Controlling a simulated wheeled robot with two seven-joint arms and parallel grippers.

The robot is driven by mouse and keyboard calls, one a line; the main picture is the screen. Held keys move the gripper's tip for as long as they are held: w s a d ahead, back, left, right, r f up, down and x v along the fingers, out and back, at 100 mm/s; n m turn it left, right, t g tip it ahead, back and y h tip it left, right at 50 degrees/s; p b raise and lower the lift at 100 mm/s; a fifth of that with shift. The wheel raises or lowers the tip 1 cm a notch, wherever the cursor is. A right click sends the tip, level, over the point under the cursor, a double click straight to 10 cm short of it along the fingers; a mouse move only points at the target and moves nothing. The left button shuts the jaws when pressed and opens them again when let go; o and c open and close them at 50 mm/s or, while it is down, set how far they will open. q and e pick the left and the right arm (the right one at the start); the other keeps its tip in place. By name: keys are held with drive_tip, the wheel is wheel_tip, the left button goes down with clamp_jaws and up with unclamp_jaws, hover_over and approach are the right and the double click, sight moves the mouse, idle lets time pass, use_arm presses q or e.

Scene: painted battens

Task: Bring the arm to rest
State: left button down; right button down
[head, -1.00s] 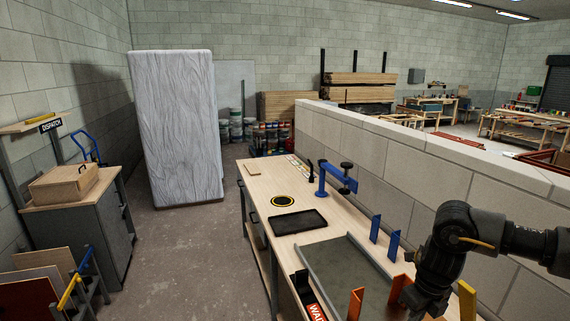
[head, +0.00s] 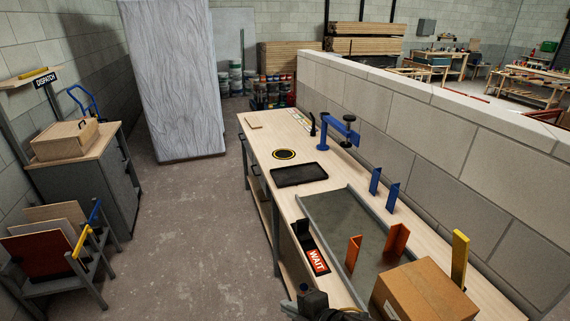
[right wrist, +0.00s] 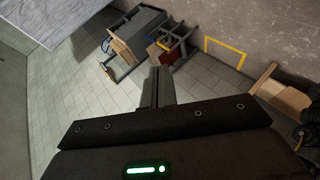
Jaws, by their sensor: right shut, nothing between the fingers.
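My right gripper (right wrist: 160,72) shows in the right wrist view with its fingers closed together and nothing between them. It points out over the open floor, clear of any object. In the head view only a dark part of my right arm shows, low at the bottom edge by the front of the workbench (head: 262,170); the fingertips cannot be made out there. My left gripper is in neither view.
The bench carries a black tray (head: 299,175), a blue clamp (head: 340,131), orange and blue uprights and a cardboard box (head: 425,295). A block wall (head: 420,140) runs along its right. A cabinet (head: 95,180) stands left; the floor (head: 195,235) between is clear.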

drive_tip(key=s+d+f+m+g+h, duration=0.2)
drive_tip(key=s+d+f+m+h, duration=0.3)
drive_tip(key=s+d+m, duration=0.6)
drive_tip(key=s+d+f+m+g+h, duration=0.3)
drive_tip(key=s+d+f+m, duration=0.3)
drive_tip(key=s+d+m, duration=0.5)
wheel_tip(320, 180, down, 33)
drive_tip(key=d+n+g+b, duration=0.1)
drive_tip(key=b, duration=0.6)
drive_tip(key=s+d+f+b, duration=0.1)
drive_tip(key=s+f+b, duration=0.2)
drive_tip(key=s+f, duration=0.5)
drive_tip(key=s+d+f+g+b, duration=0.1)
drive_tip(key=s+d+f+b, duration=0.1)
drive_tip(key=s+f, duration=0.6)
wheel_tip(320, 180, down, 6)
drive_tip(key=shift+f+h+b, duration=0.1)
drive_tip(key=shift+h+b, duration=0.2)
drive_tip(key=shift+b, duration=0.2)
